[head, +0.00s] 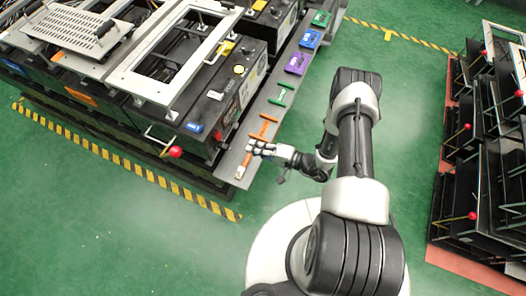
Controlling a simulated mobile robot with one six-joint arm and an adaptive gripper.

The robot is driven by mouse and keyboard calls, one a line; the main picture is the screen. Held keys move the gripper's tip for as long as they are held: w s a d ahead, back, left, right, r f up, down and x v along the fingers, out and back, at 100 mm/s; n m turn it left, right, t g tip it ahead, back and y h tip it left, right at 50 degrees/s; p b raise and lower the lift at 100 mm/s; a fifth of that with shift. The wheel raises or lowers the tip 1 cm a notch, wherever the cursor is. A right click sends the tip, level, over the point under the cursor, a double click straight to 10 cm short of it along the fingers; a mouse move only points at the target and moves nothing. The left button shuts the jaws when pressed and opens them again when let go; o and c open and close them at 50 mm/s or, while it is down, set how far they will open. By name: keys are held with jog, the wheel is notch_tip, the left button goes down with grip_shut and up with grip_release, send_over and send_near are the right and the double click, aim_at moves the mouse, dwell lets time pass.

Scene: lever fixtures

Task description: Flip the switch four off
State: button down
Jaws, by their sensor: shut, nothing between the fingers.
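My gripper (254,148) is shut and empty in the head view. It is over the near end of a grey strip (232,165), beside an orange T-shaped piece (264,129). I cannot tell whether it touches that piece. A green bar-shaped piece (281,93) lies farther along the strip. Purple (297,63), blue (309,38) and green (321,18) blocks sit toward its far end. A small white and orange piece (240,172) is at the near end. No readable label shows which one is switch four, and its position cannot be told.
A black machine (215,105) with pale frames stands left of the strip. A red-knobbed lever (175,152) sticks out at its front. Dark racks with red knobs (472,215) stand at the right.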

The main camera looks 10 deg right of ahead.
jog(key=shift+f+v, duration=0.15)
jog(key=shift+v, duration=0.65)
jog(key=shift+f+v, duration=0.15)
jog(key=shift+v, duration=0.7)
jog(key=shift+s, duration=0.1)
jog(key=r+p, duration=0.3)
jog(key=r, duration=0.1)
jog(key=shift+s+p, duration=0.25)
jog(key=shift+p, duration=0.15)
jog(key=shift+a, duration=0.15)
jog(key=b, duration=0.3)
send_near(218, 136)
jog(key=w+a+f, duration=0.2)
jog(key=w+a, duration=0.2)
jog(key=w, duration=0.1)
jog(key=shift+f, duration=0.35)
jog(key=shift+w, duration=0.1)
